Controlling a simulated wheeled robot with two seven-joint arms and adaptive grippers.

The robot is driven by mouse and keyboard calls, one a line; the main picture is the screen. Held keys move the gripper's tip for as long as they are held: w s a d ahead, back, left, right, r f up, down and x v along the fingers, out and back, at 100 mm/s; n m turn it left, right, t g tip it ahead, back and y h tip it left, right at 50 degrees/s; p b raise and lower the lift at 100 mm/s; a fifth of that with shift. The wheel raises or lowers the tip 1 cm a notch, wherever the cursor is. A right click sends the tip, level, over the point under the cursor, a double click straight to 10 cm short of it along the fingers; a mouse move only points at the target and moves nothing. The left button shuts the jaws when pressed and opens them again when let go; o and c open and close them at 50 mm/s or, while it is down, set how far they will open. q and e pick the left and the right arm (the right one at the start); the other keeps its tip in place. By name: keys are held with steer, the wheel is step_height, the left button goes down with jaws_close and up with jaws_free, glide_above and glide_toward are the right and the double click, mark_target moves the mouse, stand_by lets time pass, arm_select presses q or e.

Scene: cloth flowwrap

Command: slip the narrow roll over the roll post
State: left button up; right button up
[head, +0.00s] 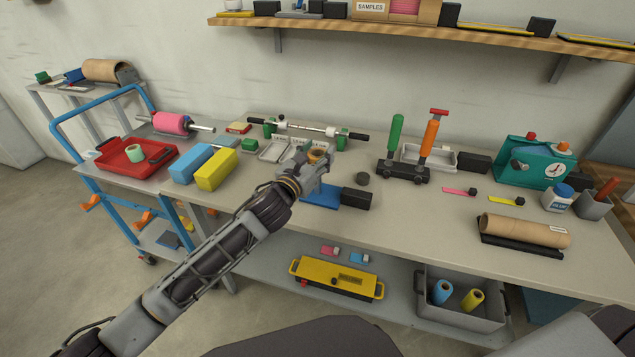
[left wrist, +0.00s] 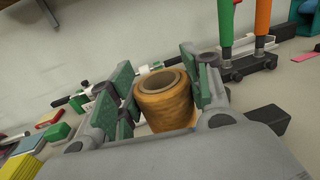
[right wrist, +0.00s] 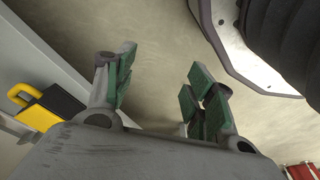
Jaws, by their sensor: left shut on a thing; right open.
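The narrow roll (left wrist: 165,100) is a short orange-brown roll with a hollow core, standing upright between the green pads of my left gripper (left wrist: 160,82). In the head view my left gripper (head: 312,165) is over the middle of the table, shut on the roll (head: 317,155). A blue base (head: 322,194) with a black block (head: 356,199) lies just below and in front of that gripper. I cannot make out the roll post; the gripper may hide it. My right gripper (right wrist: 160,75) is open and empty above the floor, outside the head view.
A bar with black handles (head: 305,128) lies behind the gripper. Yellow (head: 216,170) and blue blocks are to its left. A stand with green and orange handles (head: 403,172) is to its right. A brown tube (head: 525,230) lies far right. The front middle of the table is clear.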

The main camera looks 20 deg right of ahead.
arm_select(q)
step_height(320, 180, down, 3)
steer(key=shift+f+b, duration=0.1)
steer(key=shift+b, duration=0.25)
steer(key=shift+f, duration=0.4)
arm_select(e)
steer(key=shift+w+a+r, duration=0.15)
steer(key=shift+a+r, duration=0.1)
steer(key=shift+r, duration=0.6)
steer(key=shift+w+a+r, duration=0.15)
steer(key=shift+a+r, duration=0.1)
steer(key=shift+r, duration=0.55)
arm_select(q)
steer(key=shift+f, duration=0.5)
steer(key=shift+f+b, duration=0.35)
steer(key=shift+f, duration=0.05)
steer(key=shift+f+b, duration=0.35)
steer(key=shift+f, duration=0.85)
arm_select(e)
steer(key=shift+w+a+r, duration=0.1)
steer(key=shift+a+r, duration=0.1)
steer(key=shift+r, duration=0.75)
steer(key=shift+a+r, duration=0.2)
steer(key=shift+r, duration=0.7)
arm_select(q)
steer(key=shift+f, duration=0.15)
